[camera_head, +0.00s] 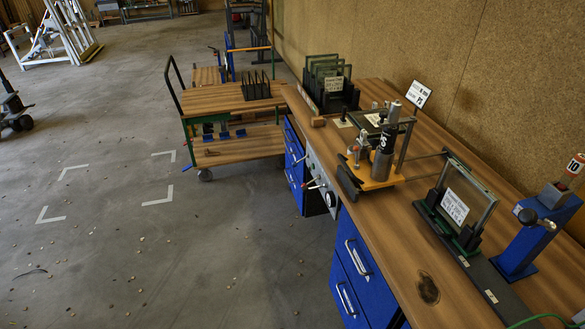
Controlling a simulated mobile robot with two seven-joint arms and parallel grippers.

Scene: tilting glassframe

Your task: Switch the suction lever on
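A grey control panel (318,178) is set into the front of the wooden workbench, between blue drawer units. Small light levers with reddish tips (312,186) stick out from it, and a round dial or knob (331,199) sits at its lower end. The levers are small here. I cannot read any label, tell which is the suction lever, or tell its position. Neither of my grippers shows in the head view, and nothing touches the panel.
The workbench (425,262) carries a fixture with a metal cylinder (384,158), a framed glass pane (462,203) in a stand, and a blue stand with a black knob (538,228). A wooden-topped cart (220,98) stands behind. The floor left of the bench is open, with scattered debris.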

